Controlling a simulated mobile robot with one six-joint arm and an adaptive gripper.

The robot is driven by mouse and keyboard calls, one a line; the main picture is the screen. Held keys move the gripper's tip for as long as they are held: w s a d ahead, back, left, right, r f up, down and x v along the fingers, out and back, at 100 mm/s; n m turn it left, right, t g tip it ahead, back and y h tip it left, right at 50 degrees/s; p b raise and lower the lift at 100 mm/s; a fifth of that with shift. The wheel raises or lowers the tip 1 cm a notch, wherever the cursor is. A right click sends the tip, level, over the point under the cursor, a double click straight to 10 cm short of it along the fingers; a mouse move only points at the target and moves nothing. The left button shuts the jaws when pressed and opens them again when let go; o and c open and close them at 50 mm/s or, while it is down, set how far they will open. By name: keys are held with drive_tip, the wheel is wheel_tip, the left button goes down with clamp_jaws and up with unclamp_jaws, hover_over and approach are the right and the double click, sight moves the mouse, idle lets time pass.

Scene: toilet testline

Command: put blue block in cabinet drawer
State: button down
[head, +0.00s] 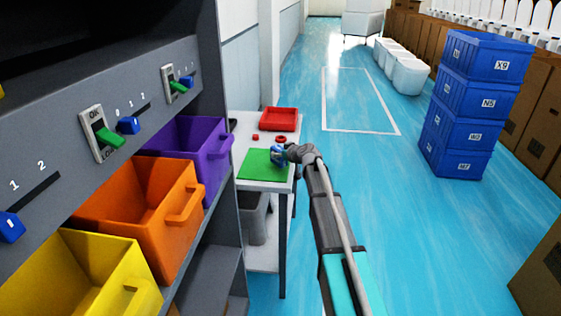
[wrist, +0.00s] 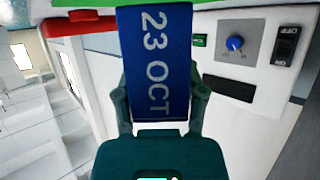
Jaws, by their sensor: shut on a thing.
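A blue block (wrist: 153,60) marked "23 OCT" sits between the two fingers of my gripper (wrist: 160,95) in the wrist view. My gripper is shut on it. In the head view my gripper (head: 284,153) and the blue block (head: 276,158) are at the right part of a green mat (head: 257,166) on a white table. I cannot tell whether the block touches the mat. On the left, a grey cabinet (head: 120,80) holds open drawers: yellow (head: 75,275), orange (head: 148,205) and purple (head: 195,145).
A red tray (head: 280,119) and small red pieces (head: 281,139) lie on the white table (head: 243,129) behind the mat. Switches and blue sliders line the cabinet front. Stacked blue crates (head: 470,100) stand at right. The blue floor between is open.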

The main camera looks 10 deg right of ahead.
drive_tip(key=shift+f+b, duration=0.7)
drive_tip(key=shift+f, duration=0.35)
drive_tip(key=shift+f, duration=0.1)
drive_tip(key=shift+c, duration=0.8)
unclamp_jaws()
drive_tip(key=shift+s+r, duration=0.1)
drive_tip(key=shift+r, duration=0.15)
drive_tip(key=p+v, duration=0.4)
drive_tip(key=v, duration=0.8)
drive_tip(key=shift+p, duration=0.35)
drive_tip(key=shift+f, duration=0.15)
